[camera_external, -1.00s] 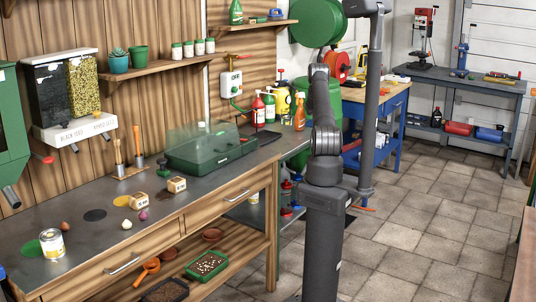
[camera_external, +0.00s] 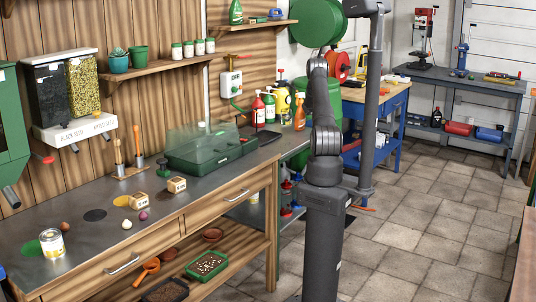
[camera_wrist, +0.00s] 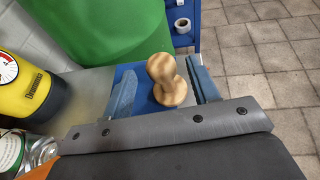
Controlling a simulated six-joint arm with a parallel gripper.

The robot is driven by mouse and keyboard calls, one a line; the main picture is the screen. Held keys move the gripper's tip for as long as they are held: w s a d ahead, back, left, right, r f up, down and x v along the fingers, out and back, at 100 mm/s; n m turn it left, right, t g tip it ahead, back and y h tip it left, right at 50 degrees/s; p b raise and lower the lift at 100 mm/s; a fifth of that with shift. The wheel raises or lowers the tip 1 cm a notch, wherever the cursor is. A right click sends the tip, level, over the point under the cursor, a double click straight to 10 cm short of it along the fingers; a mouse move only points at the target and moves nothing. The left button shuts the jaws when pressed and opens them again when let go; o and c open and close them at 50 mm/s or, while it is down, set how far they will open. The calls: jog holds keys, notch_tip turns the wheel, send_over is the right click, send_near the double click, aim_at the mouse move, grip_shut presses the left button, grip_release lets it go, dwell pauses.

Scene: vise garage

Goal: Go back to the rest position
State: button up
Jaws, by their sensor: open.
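My gripper (camera_wrist: 163,88) shows in the wrist view with its two grey-blue fingers apart. A turned wooden knob (camera_wrist: 164,72) shows between the fingers, over a blue surface (camera_wrist: 140,97). I cannot tell how far below the fingers it is; neither finger visibly grips it. In the external view my arm stands upright near the middle, right of the workbench (camera_external: 75,215). My gripper is hidden behind the arm there.
In the wrist view a green drum (camera_wrist: 95,30) is at upper left, and a yellow sprayer with a gauge (camera_wrist: 30,85) and a jar (camera_wrist: 40,150) are at left. Tiled floor (camera_wrist: 260,50) lies right. The external view shows a blue-legged bench (camera_external: 375,92) behind my arm and open floor right.

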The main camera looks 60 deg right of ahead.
jog(key=v, duration=0.9)
jog(key=x, duration=1.2)
jog(key=shift+s+d+f, duration=0.1)
jog(key=shift+d+f, duration=0.05)
notch_tip(320, 180, up, 5)
jog(key=shift+f, duration=0.15)
jog(key=s+r, duration=0.7)
jog(key=s, duration=0.5)
jog(key=w+a+r+n+t+y, duration=0.2)
jog(key=w+a, duration=0.8)
jog(key=a, duration=0.5)
jog(key=w+a+r+n+t+y, duration=0.2)
jog(key=w+a, duration=0.8)
jog(key=a, duration=0.6)
jog(key=w+a+r+n+t+y, duration=0.1)
jog(key=w+a+r+n+t, duration=0.3)
jog(key=w+a, duration=0.7)
jog(key=shift+a+n+t+y, duration=0.4)
jog(key=shift+a+n+t, duration=0.4)
jog(key=shift+a, duration=1.75)
jog(key=s+d+f+m+g+h, duration=0.1)
jog(key=s+d, duration=0.3)
jog(key=d, duration=0.5)
jog(key=s+d+f+m+g+h, duration=0.1)
jog(key=s+d, duration=0.3)
jog(key=d, duration=0.6)
jog(key=shift+s+f+m+g+h, duration=0.2)
jog(key=shift+f+m+g+h, duration=0.25)
jog(key=shift+m, duration=0.25)
